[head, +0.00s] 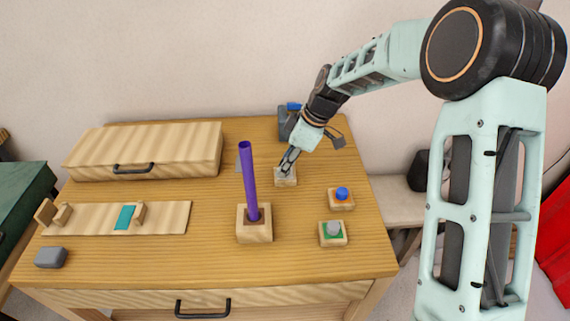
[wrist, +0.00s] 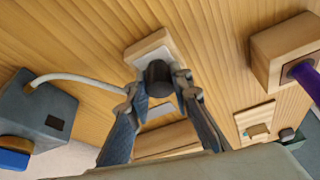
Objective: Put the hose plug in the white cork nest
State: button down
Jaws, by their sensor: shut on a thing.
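My gripper (head: 286,168) is over the wooden block with the white nest (head: 287,181), right of the purple rod. In the wrist view, my gripper's fingers (wrist: 158,91) are shut on the dark, round-ended hose plug (wrist: 158,74). The plug overlaps the pale top of the white nest (wrist: 149,47); I cannot tell whether it is seated or just above. A pale hose (wrist: 80,78) runs from a grey device (wrist: 38,112) toward the plug; its end is hidden by a finger.
A purple rod (head: 249,180) stands in a wooden block (head: 254,232) close by. Blocks with a blue ball (head: 342,194) and a grey knob on green (head: 333,228) stand at the right. A handled wooden box (head: 145,150) is at back left, a long board (head: 90,217) before it.

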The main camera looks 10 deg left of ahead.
dwell(0.3)
jog(key=shift+r+p, duration=0.3)
jog(key=shift+r, duration=0.3)
jog(key=shift+r, duration=0.15)
jog(key=shift+f+b, duration=0.75)
jog(key=shift+f, duration=0.15)
dwell(0.8)
jog(key=c, duration=2)
grip_release()
jog(key=p+v, duration=0.6)
jog(key=v, duration=0.5)
jog(key=shift+d+r, duration=0.1)
